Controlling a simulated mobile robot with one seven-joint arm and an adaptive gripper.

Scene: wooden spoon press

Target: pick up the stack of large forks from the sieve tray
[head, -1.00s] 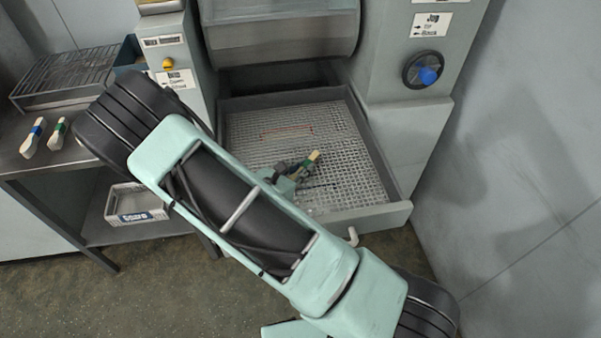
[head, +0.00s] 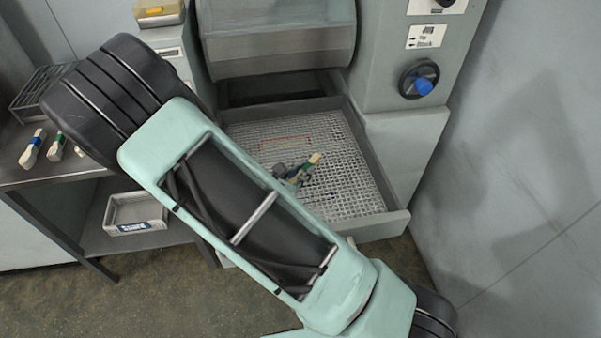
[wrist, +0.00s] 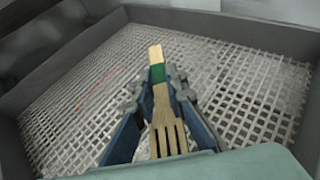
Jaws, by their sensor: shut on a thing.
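The stack of large forks (wrist: 161,105) is wooden with a green band. It lies between the two fingers of my gripper (wrist: 158,92) in the wrist view, tines toward the camera and handle end pointing away. My gripper is shut on it around the band. In the head view the stack's pale end (head: 314,159) sticks out past my gripper (head: 297,174), over the sieve tray (head: 350,165). The tray is a pulled-out drawer with a white mesh floor. I cannot tell whether the stack is clear of the mesh. My arm hides part of the tray's left side.
A grey drum (head: 278,40) stands behind the tray, and a cabinet with a blue knob (head: 424,86) is at right. At left, a metal table (head: 60,168) bears banded utensils (head: 33,150), with a small grey bin (head: 135,213) on the shelf below. The mesh around my gripper is free.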

